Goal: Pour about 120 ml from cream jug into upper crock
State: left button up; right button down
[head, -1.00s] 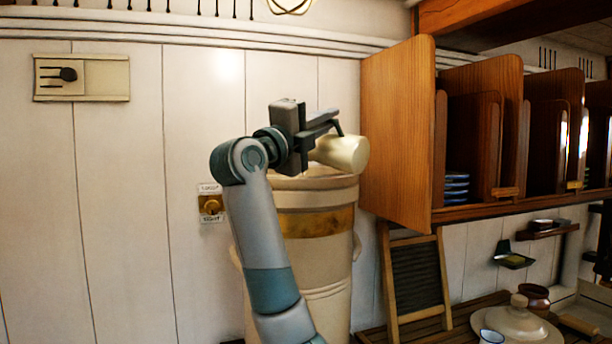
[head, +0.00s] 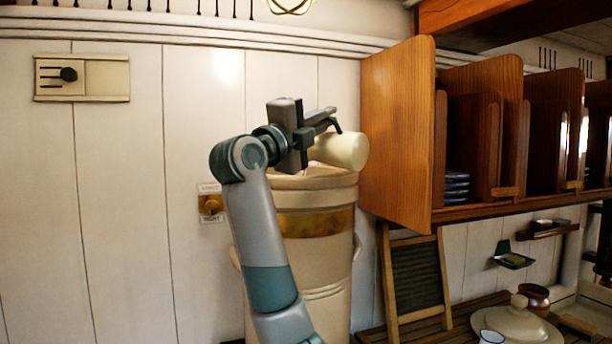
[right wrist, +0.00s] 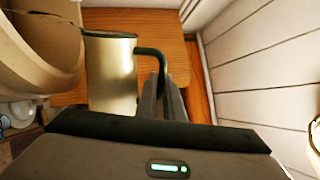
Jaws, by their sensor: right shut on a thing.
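The cream jug (head: 343,151) is pale cream and lies tilted on its side over the mouth of the tall crock. My right gripper (head: 328,122) is shut on its dark handle. In the right wrist view the jug (right wrist: 110,75) hangs left of the fingers (right wrist: 163,95), its dark handle (right wrist: 150,52) running to them. The upper crock (head: 312,258) is tall and cream with a brass-coloured band, its rim just under the jug. The crock's rim and wall show at the left of the wrist view (right wrist: 45,45). The crock's inside is mostly hidden. My left gripper is not in view.
An open wooden cupboard door (head: 398,135) stands close to the right of the jug. Blue-rimmed dishes (head: 456,188) sit on the shelf behind it.

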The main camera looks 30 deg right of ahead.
aim_at(341, 143)
jog(key=shift+r, duration=0.15)
jog(key=shift+s, duration=0.1)
jog(key=shift+s, duration=0.15)
jog(key=m, duration=0.1)
jog(key=s+m, duration=0.1)
jog(key=s+m+g, duration=0.1)
jog(key=shift+d+f, duration=0.25)
jog(key=shift+d, duration=0.15)
jog(key=shift+s+d+f+m+g, duration=0.1)
jog(key=shift+s+m+g, duration=0.2)
jog(key=shift+m, duration=0.2)
jog(key=shift+s+d+m, duration=0.15)
jog(key=shift+s+m, duration=0.1)
jog(key=shift+m, duration=0.05)
jog(key=shift+w, duration=0.15)
